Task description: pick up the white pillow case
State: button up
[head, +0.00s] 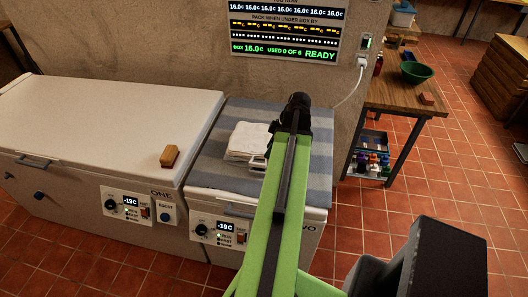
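A folded white cloth (248,139), which looks like the white pillow case, lies as a flat stack on a blue and grey striped cover (226,179). The cover is on top of the right-hand chest unit. My green arm reaches over the cover just right of the cloth and hides part of that area. A small pale piece (258,163) shows at the cloth's lower right, beside my arm. I cannot tell whether it is part of my gripper or something else. My gripper's fingers are not clearly seen, and whether they touch the cloth is hidden.
A long white-topped chest (100,112) stands at left, with a small brown block (169,156) on its lid. A lit display panel (284,31) is on the wall behind. At right, a wooden table (392,92) holds a green bowl (416,73). Tiled floor is open beyond it.

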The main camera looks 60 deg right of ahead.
aim_at(259, 164)
jog(key=b+x, duration=0.2)
jog(key=x, duration=0.2)
jog(key=shift+f+b, duration=0.3)
jog(key=shift+b, duration=0.05)
jog(key=shift+w+f, duration=0.1)
jog(key=b+x, duration=0.5)
jog(key=shift+w+a, duration=0.1)
jog(key=shift+a, duration=0.2)
grip_shut()
